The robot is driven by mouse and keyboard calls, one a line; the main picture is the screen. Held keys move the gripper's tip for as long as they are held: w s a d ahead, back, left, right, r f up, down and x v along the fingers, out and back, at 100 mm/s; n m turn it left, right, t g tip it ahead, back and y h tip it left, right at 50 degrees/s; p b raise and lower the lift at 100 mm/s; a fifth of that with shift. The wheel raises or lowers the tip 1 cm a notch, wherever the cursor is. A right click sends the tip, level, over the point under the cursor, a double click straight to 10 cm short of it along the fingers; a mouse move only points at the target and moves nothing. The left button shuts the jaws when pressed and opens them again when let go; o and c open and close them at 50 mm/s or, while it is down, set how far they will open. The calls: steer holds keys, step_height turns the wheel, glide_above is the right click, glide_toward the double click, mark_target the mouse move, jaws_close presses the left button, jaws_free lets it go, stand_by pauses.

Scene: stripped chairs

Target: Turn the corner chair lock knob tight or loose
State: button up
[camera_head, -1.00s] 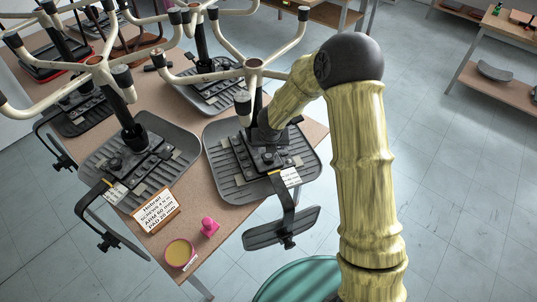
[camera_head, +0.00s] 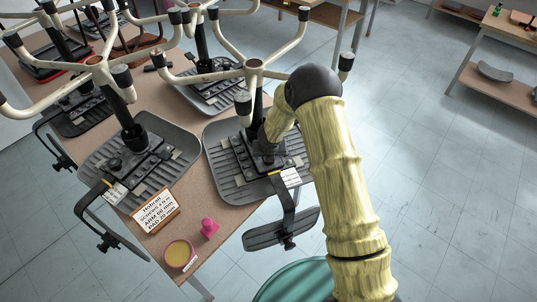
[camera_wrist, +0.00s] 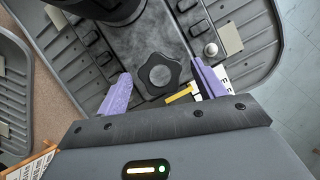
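The corner chair lies upside down on the table at its near right corner, its grey ribbed seat (camera_head: 222,170) facing down and its black column and cream legs (camera_head: 200,78) pointing up. In the wrist view a dark star-shaped lock knob (camera_wrist: 158,74) with a round grey centre sits on the chair's mechanism plate. My gripper (camera_wrist: 162,70) is open, with one purple finger on each side of the knob and a visible gap to it on both sides. I cannot tell the height of the fingertips over the plate. In the head view the arm hides the knob.
A yellow-tipped lever (camera_wrist: 180,94) and a white label lie close to the right finger. The thick column base (camera_wrist: 100,8) stands beyond the knob. A second upturned chair (camera_head: 110,165), a sign card (camera_head: 158,210), a pink stamp-like piece (camera_head: 209,228) and a yellow-topped tin (camera_head: 179,253) stand nearby.

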steer(key=c, duration=1)
steer(key=shift+o, duration=0.2)
